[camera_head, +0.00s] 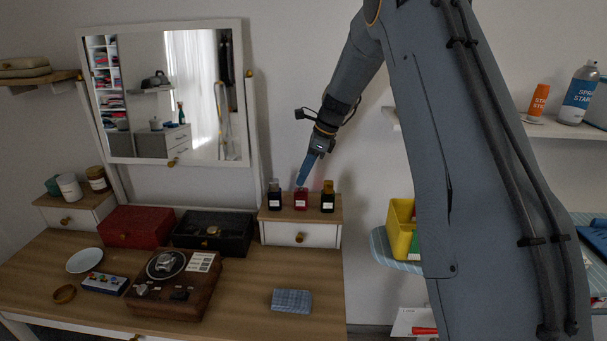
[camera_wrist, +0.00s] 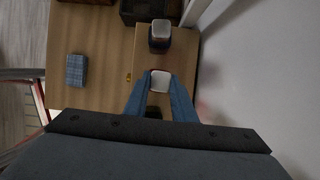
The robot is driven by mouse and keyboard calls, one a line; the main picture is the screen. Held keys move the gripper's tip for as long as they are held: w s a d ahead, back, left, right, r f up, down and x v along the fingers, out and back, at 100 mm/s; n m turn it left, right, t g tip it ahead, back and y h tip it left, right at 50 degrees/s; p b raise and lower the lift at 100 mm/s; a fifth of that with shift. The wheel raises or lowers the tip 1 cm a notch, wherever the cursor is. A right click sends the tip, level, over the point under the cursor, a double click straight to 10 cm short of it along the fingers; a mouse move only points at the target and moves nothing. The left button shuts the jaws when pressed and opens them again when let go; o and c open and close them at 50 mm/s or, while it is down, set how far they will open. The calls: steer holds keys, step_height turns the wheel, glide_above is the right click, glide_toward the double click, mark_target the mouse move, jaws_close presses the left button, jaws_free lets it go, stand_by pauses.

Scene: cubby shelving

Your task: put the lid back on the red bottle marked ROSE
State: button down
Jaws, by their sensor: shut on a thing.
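The red bottle (camera_head: 301,201) with a white label stands upright between two dark bottles on the small drawer unit. The label is too small to read. My gripper (camera_head: 300,184) points down at the top of the red bottle with its blue fingers. In the wrist view my gripper (camera_wrist: 158,84) is shut on a pale, square-topped lid (camera_wrist: 160,80).
Dark bottles stand close on the left (camera_head: 275,197) and right (camera_head: 327,199). The drawer unit (camera_head: 300,233) backs onto the wall. A black box (camera_head: 212,232), red box (camera_head: 135,227) and folded blue cloth (camera_head: 291,301) lie on the table. The table's front right is mostly clear.

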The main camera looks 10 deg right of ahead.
steer(key=shift+f, duration=0.85)
stand_by(1.6)
steer(key=c, duration=1)
jaws_free()
steer(key=shift+r+p, duration=0.15)
steer(key=shift+p, duration=0.2)
steer(key=shift+r+p, duration=2.05)
steer(key=shift+r, duration=1.35)
jaws_close()
steer(key=shift+f+b, duration=0.7)
steer(key=shift+f, duration=1.2)
